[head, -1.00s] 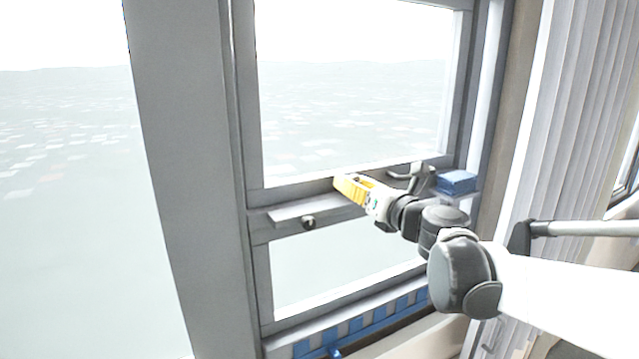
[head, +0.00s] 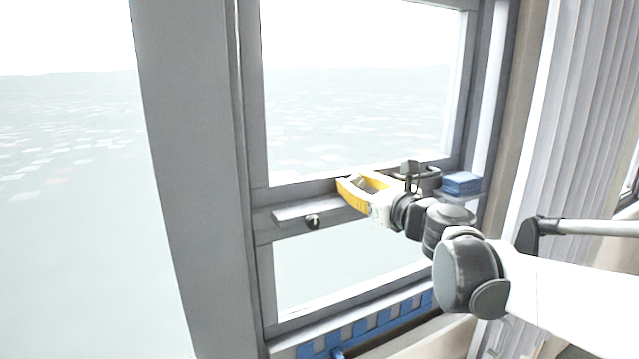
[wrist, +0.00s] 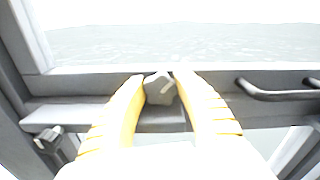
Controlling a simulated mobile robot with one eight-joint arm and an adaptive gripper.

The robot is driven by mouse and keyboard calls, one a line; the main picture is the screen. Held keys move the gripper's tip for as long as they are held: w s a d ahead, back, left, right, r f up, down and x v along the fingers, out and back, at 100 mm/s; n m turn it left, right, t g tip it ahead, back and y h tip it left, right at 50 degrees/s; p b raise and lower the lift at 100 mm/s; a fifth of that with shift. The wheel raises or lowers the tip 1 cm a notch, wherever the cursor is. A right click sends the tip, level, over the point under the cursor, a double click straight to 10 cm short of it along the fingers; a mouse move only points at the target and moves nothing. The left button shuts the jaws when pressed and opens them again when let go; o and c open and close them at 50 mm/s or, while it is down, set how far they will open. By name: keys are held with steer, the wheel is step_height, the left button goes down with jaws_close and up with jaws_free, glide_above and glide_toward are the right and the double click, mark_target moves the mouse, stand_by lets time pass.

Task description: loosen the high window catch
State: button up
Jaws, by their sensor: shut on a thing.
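My gripper (head: 347,184) has yellow fingers and is at the middle rail of the window. In the wrist view my gripper (wrist: 158,85) is shut on the high window catch (wrist: 160,90), a small grey angular piece between the fingertips. The catch sits at the rail's upper edge. In the head view the fingers mostly hide the catch, so its exact turn is hard to tell.
A dark knob (head: 312,222) sits lower left on the rail, and also shows in the wrist view (wrist: 48,138). A dark bar handle (wrist: 280,92) is right of the fingers. A blue box (head: 462,182) stands on a small ledge. Grey curtains (head: 585,100) hang at right.

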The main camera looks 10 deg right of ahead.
steer(key=o, duration=0.9)
steer(key=v, duration=1.2)
